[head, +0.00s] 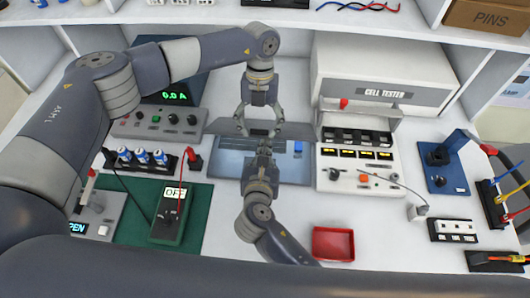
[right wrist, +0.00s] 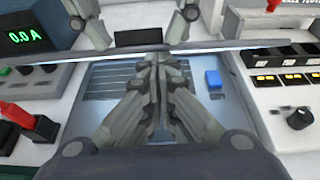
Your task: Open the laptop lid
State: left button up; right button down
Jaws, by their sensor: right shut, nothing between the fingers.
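The laptop (head: 214,165) lies in the middle of the bench, its blue-grey base showing below a raised, tilted dark lid (head: 301,131). In the right wrist view the lid's pale edge (right wrist: 235,48) runs across above the base (right wrist: 95,85). My left gripper (head: 260,122) reaches down from the back at the lid, its fingers spread on either side; whether they touch it is unclear. My right gripper (head: 264,148) is shut and empty over the base, its tips close to the lid's edge; it also shows in the right wrist view (right wrist: 160,60).
A cell tester (head: 385,75) stands to the right, a power supply with a green readout (head: 174,96) to the left. A meter (head: 170,215) on a green mat is front left. A red tray (head: 333,244) is front right. White bench is clear around the tray.

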pick_arm(q)
jog(key=shift+s+f, duration=0.1)
jog(key=shift+s, duration=0.15)
pick_arm(e)
jog(key=shift+w+r, duration=0.3)
